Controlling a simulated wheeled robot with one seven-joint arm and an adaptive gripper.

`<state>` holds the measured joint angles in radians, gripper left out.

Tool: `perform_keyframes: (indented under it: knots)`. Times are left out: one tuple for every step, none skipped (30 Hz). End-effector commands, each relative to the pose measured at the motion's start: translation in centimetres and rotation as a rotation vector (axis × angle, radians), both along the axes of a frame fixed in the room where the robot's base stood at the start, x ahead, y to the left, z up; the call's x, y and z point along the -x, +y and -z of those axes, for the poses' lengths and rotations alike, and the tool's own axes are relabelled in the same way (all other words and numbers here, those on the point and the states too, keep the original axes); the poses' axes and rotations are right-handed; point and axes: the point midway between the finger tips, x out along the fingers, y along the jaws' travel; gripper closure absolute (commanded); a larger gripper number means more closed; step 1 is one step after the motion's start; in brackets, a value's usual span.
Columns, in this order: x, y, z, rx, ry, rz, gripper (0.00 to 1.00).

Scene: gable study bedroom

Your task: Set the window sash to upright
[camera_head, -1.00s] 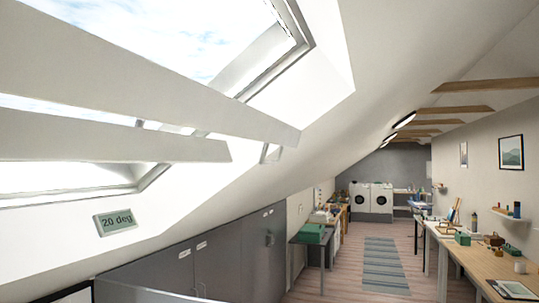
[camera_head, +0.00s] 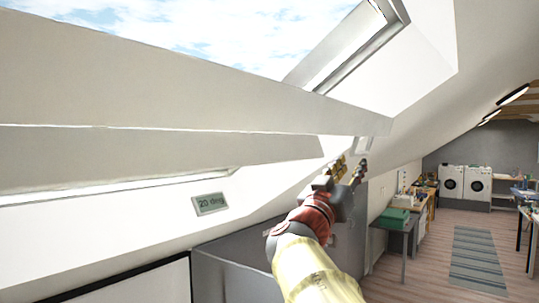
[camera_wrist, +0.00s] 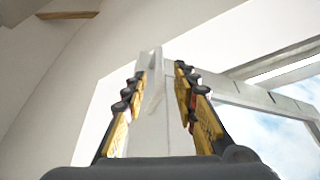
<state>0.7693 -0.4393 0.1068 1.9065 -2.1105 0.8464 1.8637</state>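The window sash (camera_head: 180,82) shows as long white bars slanting across the roof opening in the head view, tilted out of the window frame (camera_head: 355,50). My gripper (camera_head: 350,166) is just below the right end of the sash bars. In the wrist view my gripper (camera_wrist: 163,88) has its two yellow-and-black fingers spread apart. A white upright bar (camera_wrist: 153,125) shows between and beyond them. I cannot tell whether they touch it. The sash's far side is hidden.
Grey cabinets (camera_head: 235,265) stand below the slope. A striped rug (camera_head: 478,258) lies on open wooden floor. White washing machines (camera_head: 466,183) stand at the back.

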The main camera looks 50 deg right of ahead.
Motion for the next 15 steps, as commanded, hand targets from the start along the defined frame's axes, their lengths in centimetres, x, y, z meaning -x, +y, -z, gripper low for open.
perform_keyframes:
  knots:
    - [0.0, -0.2, -0.2, 0.0, -0.005, -0.001, 0.71]
    - [0.0, -0.5, -0.3, 0.0, -0.007, -0.001, 0.71]
    - [0.1, -0.8, -0.5, 0.0, -0.008, 0.0, 0.71]
    - [0.1, -1.2, -0.6, 0.0, -0.008, 0.001, 0.71]
    - [0.1, -1.6, -0.8, -0.001, -0.007, 0.001, 0.71]
    - [0.0, -2.2, -1.0, -0.002, -0.005, 0.001, 0.71]
    - [0.1, -2.6, -1.1, -0.002, -0.004, 0.003, 0.71]
    - [0.0, -3.1, -1.3, -0.002, -0.005, 0.002, 0.71]
    - [0.0, -3.7, -1.6, -0.002, -0.006, 0.001, 0.71]
    - [0.0, -4.1, -1.8, -0.002, -0.006, 0.002, 0.71]
    - [0.0, -4.5, -2.0, -0.002, -0.005, 0.002, 0.71]
    - [0.0, -5.0, -2.1, -0.002, -0.005, 0.001, 0.71]
    - [0.0, -5.4, -2.3, -0.001, -0.006, 0.001, 0.71]
    - [-0.1, -5.7, -2.5, -0.001, -0.006, 0.001, 0.71]
    - [-0.1, -6.1, -2.6, -0.001, -0.005, 0.0, 0.71]
